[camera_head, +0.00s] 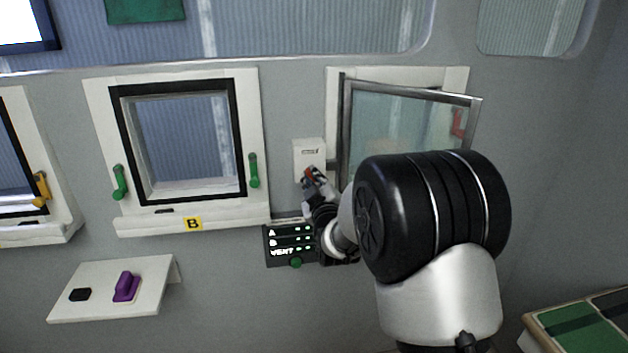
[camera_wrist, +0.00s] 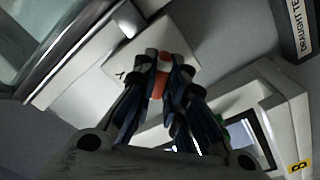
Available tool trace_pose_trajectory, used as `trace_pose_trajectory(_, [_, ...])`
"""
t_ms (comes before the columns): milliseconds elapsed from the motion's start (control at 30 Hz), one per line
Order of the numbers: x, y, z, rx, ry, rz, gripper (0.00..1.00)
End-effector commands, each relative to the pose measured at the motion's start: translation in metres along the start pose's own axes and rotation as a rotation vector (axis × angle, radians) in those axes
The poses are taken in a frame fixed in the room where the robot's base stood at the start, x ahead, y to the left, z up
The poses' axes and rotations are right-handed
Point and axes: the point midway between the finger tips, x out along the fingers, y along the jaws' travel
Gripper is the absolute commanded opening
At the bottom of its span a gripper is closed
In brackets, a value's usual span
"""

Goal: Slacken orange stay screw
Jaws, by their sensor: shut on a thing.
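The orange stay screw (camera_wrist: 159,84) shows between the fingers in the wrist view, in front of a white box on the wall. In the head view it is a small orange-red spot (camera_head: 310,171) at the lower part of that white box (camera_head: 308,150). My gripper (camera_head: 311,180) is at the screw, and its fingers (camera_wrist: 163,72) are shut on it. The fingers hide most of the screw. The framed glass window sash (camera_head: 408,128) to the right of the box stands swung out from its white frame.
A dark panel (camera_head: 290,243) marked A, B and VENT is just below my gripper. Window B (camera_head: 262,215) with green handles is to the left. A shelf (camera_head: 150,300) holds a purple object (camera_head: 126,287) and a black one (camera_head: 80,294). A green-topped surface (camera_head: 570,335) is at lower right.

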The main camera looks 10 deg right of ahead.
Motion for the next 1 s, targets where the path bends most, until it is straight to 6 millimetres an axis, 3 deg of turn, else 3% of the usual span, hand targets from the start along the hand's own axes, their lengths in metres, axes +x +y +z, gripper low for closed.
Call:
trace_pose_trajectory(500, [0.0003,0.0008,-0.0012,-0.462,0.002,0.003,0.00])
trace_pose_trajectory(1000, [0.0003,0.0009,-0.0013,-0.682,0.002,0.003,0.00])
